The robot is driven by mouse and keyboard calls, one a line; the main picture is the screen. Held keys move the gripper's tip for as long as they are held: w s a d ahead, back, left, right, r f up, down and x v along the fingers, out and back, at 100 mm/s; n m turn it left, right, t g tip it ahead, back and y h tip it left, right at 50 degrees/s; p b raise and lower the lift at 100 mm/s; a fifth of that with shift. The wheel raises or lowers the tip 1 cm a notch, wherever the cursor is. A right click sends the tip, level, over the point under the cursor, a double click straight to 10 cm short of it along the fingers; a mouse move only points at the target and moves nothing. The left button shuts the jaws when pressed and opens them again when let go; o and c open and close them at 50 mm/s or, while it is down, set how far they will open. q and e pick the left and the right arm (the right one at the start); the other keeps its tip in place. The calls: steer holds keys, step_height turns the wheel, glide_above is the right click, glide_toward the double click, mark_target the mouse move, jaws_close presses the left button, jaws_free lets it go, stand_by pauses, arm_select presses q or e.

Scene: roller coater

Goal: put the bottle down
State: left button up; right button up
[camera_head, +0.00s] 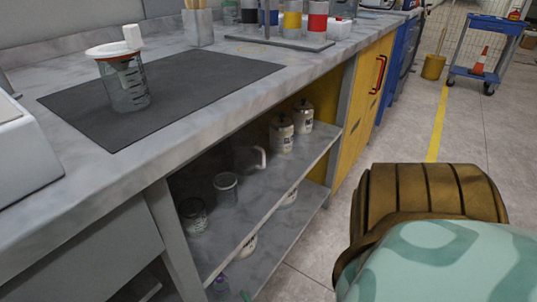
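Neither of my grippers is in view, so I cannot see whether either holds a bottle. Two pale labelled bottles or jars with dark lids, one nearer (282,133) and one farther (303,116), stand upright on the upper shelf (265,205) under the counter. A clear graduated beaker (128,92) stands on the dark mat (190,92) on the counter, with an orange-rimmed white dish and a white block at its top. I cannot tell which container is the task's bottle.
Glass jars (226,188) and a pitcher (250,158) stand on the shelf. Red (317,22) and yellow (292,22) cylinders stand at the counter's back. A blue cart (497,25) with an orange cone (479,62) stands far right. The mat's right half is clear.

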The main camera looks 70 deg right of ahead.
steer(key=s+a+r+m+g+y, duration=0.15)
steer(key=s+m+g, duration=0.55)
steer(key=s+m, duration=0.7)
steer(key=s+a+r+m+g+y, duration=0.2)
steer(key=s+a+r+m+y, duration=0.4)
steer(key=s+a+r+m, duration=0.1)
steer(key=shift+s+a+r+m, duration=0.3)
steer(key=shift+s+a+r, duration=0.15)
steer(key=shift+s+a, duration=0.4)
